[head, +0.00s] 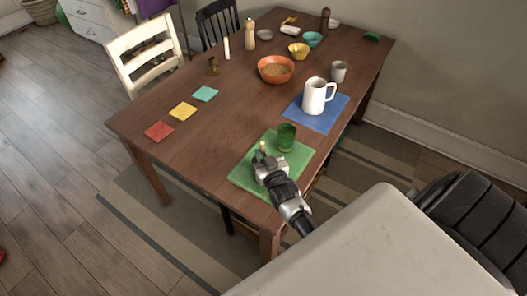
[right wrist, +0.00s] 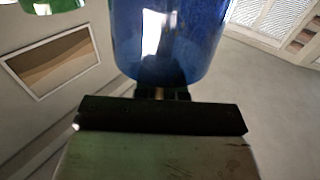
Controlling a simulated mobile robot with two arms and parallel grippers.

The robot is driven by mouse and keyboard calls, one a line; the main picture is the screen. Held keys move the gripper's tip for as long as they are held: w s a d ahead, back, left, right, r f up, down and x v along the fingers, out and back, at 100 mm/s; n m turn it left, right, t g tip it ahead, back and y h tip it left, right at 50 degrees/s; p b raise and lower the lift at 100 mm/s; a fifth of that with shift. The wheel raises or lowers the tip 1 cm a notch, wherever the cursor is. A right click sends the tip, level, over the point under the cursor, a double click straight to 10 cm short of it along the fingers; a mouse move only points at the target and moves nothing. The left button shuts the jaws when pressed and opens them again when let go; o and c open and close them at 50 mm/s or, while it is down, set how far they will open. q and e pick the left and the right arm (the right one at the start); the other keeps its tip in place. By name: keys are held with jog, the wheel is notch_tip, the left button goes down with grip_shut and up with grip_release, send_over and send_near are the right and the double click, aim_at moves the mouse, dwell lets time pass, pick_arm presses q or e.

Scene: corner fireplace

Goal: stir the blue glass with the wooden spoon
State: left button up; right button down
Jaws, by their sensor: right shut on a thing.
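My right gripper (head: 263,160) is over the green mat (head: 247,178) at the table's near end. Its fingers, seen close together in the right wrist view (right wrist: 160,93), are shut on a thin tan piece, which looks like the wooden spoon. A small tan bit of the spoon (head: 262,146) shows at the fingertips in the head view. The blue glass (right wrist: 170,40) fills the upper middle of the right wrist view, just beyond the fingers; contact cannot be told. In the head view my gripper hides the glass. The spoon's bowl is hidden. My left gripper is out of view.
A green glass (head: 287,137) stands on the mat, close beyond my gripper. A white mug (head: 316,97) stands on a blue mat (head: 325,124) farther right. An orange bowl (head: 276,70) is farther back.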

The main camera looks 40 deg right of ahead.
jog(key=shift+s, duration=0.1)
notch_tip(320, 180, up, 10)
jog(key=p, duration=0.9)
jog(key=shift+f, duration=0.15)
dwell(0.8)
notch_tip(320, 180, up, 3)
jog(key=shift+f+p, duration=0.1)
jog(key=shift+p, duration=1.15)
jog(key=shift+r+p, duration=0.65)
jog(key=shift+r, duration=0.45)
jog(key=shift+f, duration=0.1)
